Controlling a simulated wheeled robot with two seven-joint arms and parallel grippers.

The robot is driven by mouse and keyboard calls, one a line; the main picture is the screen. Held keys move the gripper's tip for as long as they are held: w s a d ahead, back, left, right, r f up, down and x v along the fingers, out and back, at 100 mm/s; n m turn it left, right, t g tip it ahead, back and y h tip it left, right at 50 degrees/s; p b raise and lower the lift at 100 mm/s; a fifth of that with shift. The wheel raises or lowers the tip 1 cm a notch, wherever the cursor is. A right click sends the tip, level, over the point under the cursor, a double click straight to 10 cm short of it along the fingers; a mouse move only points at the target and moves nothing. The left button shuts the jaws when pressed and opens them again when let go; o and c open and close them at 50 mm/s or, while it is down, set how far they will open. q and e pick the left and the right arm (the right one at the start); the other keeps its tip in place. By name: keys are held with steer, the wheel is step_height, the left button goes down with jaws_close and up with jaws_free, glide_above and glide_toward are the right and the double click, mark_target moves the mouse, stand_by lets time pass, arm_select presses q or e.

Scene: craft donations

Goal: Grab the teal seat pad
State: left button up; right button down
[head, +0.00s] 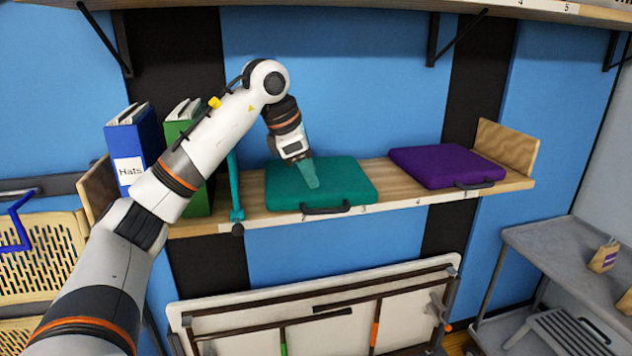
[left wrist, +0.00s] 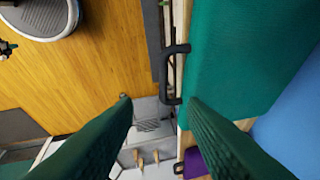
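The teal seat pad (head: 345,180) lies flat on the wooden shelf, with a dark handle (head: 326,210) on its front edge. In the left wrist view the pad (left wrist: 240,55) fills the upper right, and its handle (left wrist: 163,75) is near the middle. My left gripper (head: 311,185) is over the pad's middle in the head view, its greenish finger blending with the pad. I cannot tell whether it touches. In the left wrist view its fingers (left wrist: 161,102) stand apart with nothing between them. My right gripper is not in view.
A purple seat pad (head: 445,165) lies to the right on the shelf (head: 385,195). A blue binder (head: 135,150) and a green binder (head: 185,125) stand at the left. A folded table (head: 215,300) leans below. A grey cart (head: 560,250) stands at the right.

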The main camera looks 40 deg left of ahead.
arm_select(q)
steer(key=p, duration=0.1)
glide_above(324, 210)
steer(key=s, duration=0.2)
step_height(324, 210, down, 6)
steer(key=x, duration=0.1)
steer(key=p+x, duration=0.1)
steer(key=x, duration=0.1)
steer(key=p+x, duration=0.1)
steer(key=shift+w+a+f, duration=0.2)
steer(key=shift+a+f, duration=0.1)
steer(key=shift+a, duration=0.05)
steer(key=shift+w+f, duration=0.1)
steer(key=shift+f, duration=0.1)
steer(key=shift+r, duration=0.1)
jaws_close()
